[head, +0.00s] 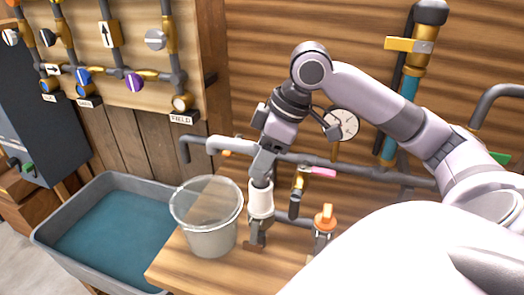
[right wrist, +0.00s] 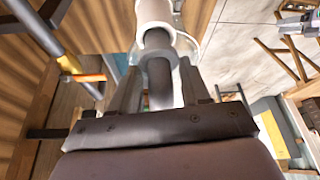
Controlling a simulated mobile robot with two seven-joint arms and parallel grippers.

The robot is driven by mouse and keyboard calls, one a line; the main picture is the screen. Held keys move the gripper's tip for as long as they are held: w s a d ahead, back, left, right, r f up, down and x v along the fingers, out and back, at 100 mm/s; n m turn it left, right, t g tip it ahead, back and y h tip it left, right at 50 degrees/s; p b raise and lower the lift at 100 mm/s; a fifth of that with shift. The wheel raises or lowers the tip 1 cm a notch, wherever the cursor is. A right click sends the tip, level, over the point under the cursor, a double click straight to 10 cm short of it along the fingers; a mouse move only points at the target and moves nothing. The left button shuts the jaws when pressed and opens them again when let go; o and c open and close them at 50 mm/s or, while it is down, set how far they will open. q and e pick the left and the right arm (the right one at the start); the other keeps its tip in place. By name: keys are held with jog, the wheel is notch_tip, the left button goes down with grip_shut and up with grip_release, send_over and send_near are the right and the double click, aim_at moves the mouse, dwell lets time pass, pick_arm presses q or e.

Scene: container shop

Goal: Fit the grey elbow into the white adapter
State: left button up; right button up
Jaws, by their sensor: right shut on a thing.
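My right gripper (head: 263,172) points down just above the white adapter (head: 261,200), a short white cylinder upright on a dark support at the bench's edge. In the right wrist view the gripper (right wrist: 160,88) is shut on the grey elbow (right wrist: 159,75). The elbow's grey end meets the open end of the white adapter (right wrist: 154,12). I cannot tell how deep it sits, or whether it only touches. In the head view the fingers mostly hide the elbow. My left gripper is not in view.
A clear bucket (head: 210,240) stands close left of the adapter on the wooden bench (head: 175,268). A grey tub (head: 50,240) with blue-green water is further left. An orange-handled valve (head: 325,218) stands to the right. Pipes and a round gauge (head: 342,124) are behind.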

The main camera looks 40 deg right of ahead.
jog(key=shift+p, duration=0.5)
dwell(1.1)
jog(key=shift+f, duration=1.45)
dwell(1.6)
jog(key=o, duration=1.2)
jog(key=v, duration=0.7)
jog(key=shift+s, duration=0.1)
